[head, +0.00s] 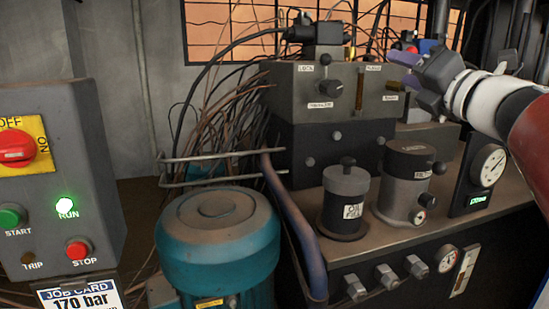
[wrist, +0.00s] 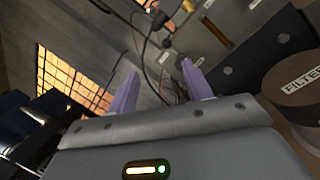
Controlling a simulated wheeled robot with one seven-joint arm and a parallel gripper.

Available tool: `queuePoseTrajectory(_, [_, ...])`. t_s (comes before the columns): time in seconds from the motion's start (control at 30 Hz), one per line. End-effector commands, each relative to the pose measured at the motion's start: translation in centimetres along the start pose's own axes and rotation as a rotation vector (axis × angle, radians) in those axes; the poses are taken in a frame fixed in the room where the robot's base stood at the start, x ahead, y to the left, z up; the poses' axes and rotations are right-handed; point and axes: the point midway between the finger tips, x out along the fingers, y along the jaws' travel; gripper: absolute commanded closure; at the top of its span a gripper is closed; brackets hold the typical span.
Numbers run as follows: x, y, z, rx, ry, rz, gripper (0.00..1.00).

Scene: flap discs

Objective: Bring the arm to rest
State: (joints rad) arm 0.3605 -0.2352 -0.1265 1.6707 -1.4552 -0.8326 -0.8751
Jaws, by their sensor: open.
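My gripper (head: 405,72) is at the upper right of the head view, at the end of my white and red arm. Its purple fingers point left, toward the upper part of the dark valve block (head: 290,92). In the wrist view my gripper (wrist: 162,90) shows two purple fingers standing apart with nothing between them. It is open and empty. The fingers seem to be near the block's right end; whether they touch it I cannot tell.
A teal motor (head: 217,245) stands at the front, with a blue-grey pipe (head: 295,225) beside it. A filter canister (head: 403,180) and a pressure gauge (head: 487,167) stand below my arm. A control box (head: 60,180) with a lit green RUN lamp is at the left. Loose cables (head: 225,125) hang behind.

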Motion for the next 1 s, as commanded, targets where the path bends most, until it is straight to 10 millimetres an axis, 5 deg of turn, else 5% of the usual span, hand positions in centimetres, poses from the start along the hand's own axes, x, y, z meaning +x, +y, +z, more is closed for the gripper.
queuePoseTrajectory(0.37, [-1.4,-1.2,0.1,0.386,-0.225,-0.083,0.50])
queuePoseTrajectory(0.57, [-3.9,-4.3,-2.1,0.776,-0.405,-0.199,0.50])
queuePoseTrajectory(0.67, [-6.3,-7.0,-5.7,1.064,-0.516,-0.316,0.50])
queuePoseTrajectory(0.83, [-12.4,-11.6,-16.2,1.583,-0.706,-0.626,0.50])
queuePoseTrajectory(1.0, [-18.6,-13.0,-26.9,1.926,-0.845,-0.971,0.50])
